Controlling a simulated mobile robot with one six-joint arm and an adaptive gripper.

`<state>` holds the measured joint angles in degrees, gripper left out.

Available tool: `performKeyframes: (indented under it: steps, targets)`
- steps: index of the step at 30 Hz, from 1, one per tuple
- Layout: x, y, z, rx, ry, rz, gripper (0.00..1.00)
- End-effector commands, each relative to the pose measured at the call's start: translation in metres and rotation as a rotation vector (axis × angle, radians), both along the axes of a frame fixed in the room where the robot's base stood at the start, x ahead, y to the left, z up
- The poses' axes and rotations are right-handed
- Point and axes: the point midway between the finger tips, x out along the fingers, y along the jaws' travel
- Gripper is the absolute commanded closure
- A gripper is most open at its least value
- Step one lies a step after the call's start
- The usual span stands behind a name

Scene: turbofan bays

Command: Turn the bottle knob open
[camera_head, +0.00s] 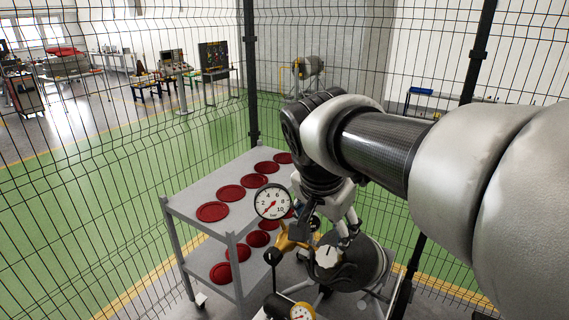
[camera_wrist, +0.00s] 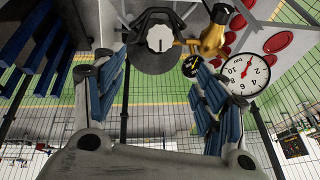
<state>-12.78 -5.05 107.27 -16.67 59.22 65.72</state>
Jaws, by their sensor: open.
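The bottle knob (camera_head: 327,257) is a pale round cap with a dark mark, set in a dark body, low in the middle of the head view. In the wrist view the knob (camera_wrist: 158,38) is at the top centre, in line with the gap between my fingers. My gripper (camera_head: 333,224) is just above the knob in the head view. In the wrist view my gripper (camera_wrist: 160,82) is open, with blue-padded fingers left and right. Nothing is between the fingers, and they appear apart from the knob.
A white pressure gauge (camera_head: 272,201) and a brass fitting (camera_head: 290,238) are close beside the knob. A second, smaller gauge (camera_head: 301,312) is below. A grey cart (camera_head: 190,206) with red discs stands to the left. Wire fencing (camera_head: 140,130) surrounds the area.

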Motion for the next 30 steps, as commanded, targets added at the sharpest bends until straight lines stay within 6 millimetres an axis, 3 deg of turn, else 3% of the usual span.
performKeyframes:
  steps: [5,22,30]
  targets:
    - [0.008,-0.003,-0.017,0.000,0.003,-0.007,0.34]
    - [0.052,-0.023,-0.127,0.000,0.004,-0.005,0.34]
    - [0.064,-0.029,-0.154,0.000,0.001,-0.004,0.34]
